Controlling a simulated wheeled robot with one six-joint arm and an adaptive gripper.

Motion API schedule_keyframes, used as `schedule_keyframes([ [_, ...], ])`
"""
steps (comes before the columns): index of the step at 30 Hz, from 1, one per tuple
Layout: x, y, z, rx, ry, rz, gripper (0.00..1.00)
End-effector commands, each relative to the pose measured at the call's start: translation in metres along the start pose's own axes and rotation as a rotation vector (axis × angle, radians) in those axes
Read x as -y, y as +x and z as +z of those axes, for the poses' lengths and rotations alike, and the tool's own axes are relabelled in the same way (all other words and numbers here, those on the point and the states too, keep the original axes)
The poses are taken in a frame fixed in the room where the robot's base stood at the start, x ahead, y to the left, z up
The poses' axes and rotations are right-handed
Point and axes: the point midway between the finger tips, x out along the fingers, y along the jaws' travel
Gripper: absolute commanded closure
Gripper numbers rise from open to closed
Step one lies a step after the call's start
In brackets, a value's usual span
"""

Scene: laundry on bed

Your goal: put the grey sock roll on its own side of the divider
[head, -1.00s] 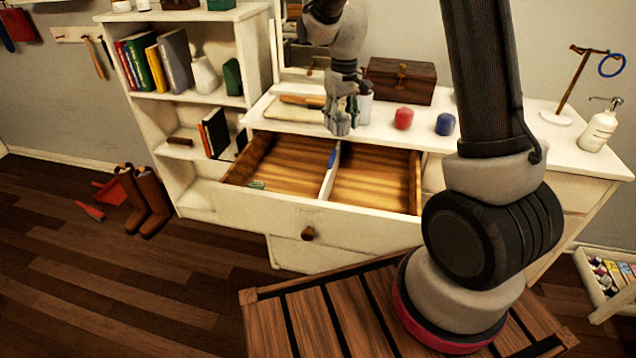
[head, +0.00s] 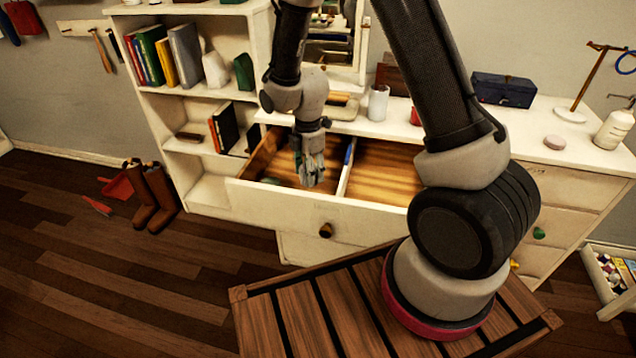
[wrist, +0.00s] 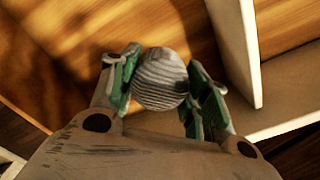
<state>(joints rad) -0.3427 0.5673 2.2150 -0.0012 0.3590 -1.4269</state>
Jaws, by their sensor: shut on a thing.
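The grey sock roll (wrist: 160,78), ribbed and rounded, is between the green-padded fingers of my gripper (wrist: 158,90) in the wrist view. My gripper (head: 311,180) is shut on it, pointing down over the left compartment of the open drawer (head: 285,205) in the head view; the roll is hard to make out there. The white divider (head: 347,172), with a blue mark on it, stands just right of my gripper; it also shows in the wrist view (wrist: 236,50). The right compartment looks empty where visible.
A small greenish item (head: 270,181) lies at the front left of the left compartment. A white cup (head: 377,102) and a partly hidden red item (head: 415,116) stand on the dresser top behind the drawer. A bookshelf (head: 200,95) stands to the left.

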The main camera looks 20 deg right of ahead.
Motion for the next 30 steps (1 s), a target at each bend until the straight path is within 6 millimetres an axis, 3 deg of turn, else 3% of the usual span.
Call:
schedule_keyframes([
  [12,0.000,0.050,0.000,0.000,0.002,-0.002,0.77],
  [23,0.000,0.055,0.000,0.000,0.003,0.001,0.77],
  [24,0.000,0.056,0.000,0.000,0.003,0.001,0.52],
  [27,-0.001,0.055,0.000,0.000,0.003,0.001,0.33],
  [30,0.000,0.055,0.000,0.000,0.003,0.001,0.32],
])
